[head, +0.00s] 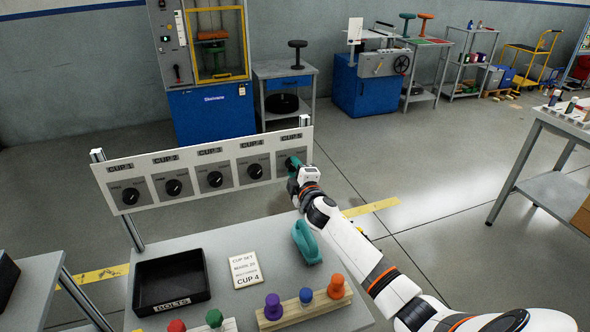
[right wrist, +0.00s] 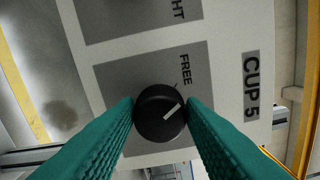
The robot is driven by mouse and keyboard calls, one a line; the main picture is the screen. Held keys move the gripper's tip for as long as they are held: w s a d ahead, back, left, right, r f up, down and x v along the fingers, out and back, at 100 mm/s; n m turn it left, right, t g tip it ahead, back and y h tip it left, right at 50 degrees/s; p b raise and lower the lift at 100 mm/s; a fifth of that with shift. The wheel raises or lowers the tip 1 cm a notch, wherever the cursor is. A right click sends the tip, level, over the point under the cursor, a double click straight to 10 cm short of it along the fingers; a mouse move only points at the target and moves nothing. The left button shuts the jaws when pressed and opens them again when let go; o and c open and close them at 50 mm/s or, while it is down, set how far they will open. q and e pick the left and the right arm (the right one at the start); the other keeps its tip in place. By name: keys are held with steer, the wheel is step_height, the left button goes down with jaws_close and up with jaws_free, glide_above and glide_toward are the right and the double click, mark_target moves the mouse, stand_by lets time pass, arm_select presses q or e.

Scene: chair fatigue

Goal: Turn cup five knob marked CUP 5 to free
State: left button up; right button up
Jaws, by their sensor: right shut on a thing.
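The white panel (head: 141,182) carries a row of black knobs under labels CUP 1 to CUP 5. My right gripper (head: 292,163) is at the rightmost knob, under the CUP 5 label (head: 291,137), and mostly hides it in the head view. In the right wrist view, the teal fingers of my right gripper (right wrist: 160,115) are shut on the round black CUP 5 knob (right wrist: 152,112), one on each side. Its white pointer line slants to the picture's upper right, between the word FREE (right wrist: 185,68) and the CUP 5 label (right wrist: 251,84). The other end of the dial is hidden. My left gripper is not in view.
Below the panel, a grey table (head: 215,245) holds a black BOLTS tray (head: 144,307), a CUP 4 card (head: 244,270), a teal looped object (head: 307,243) and coloured knobs on wooden blocks. My right arm passes over the table's right side. Metal posts (head: 133,235) hold the panel.

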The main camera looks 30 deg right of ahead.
steer(key=shift+f+n, duration=0.1)
steer(key=shift+n, duration=1)
steer(key=o, duration=1)
steer(key=v, duration=1.2)
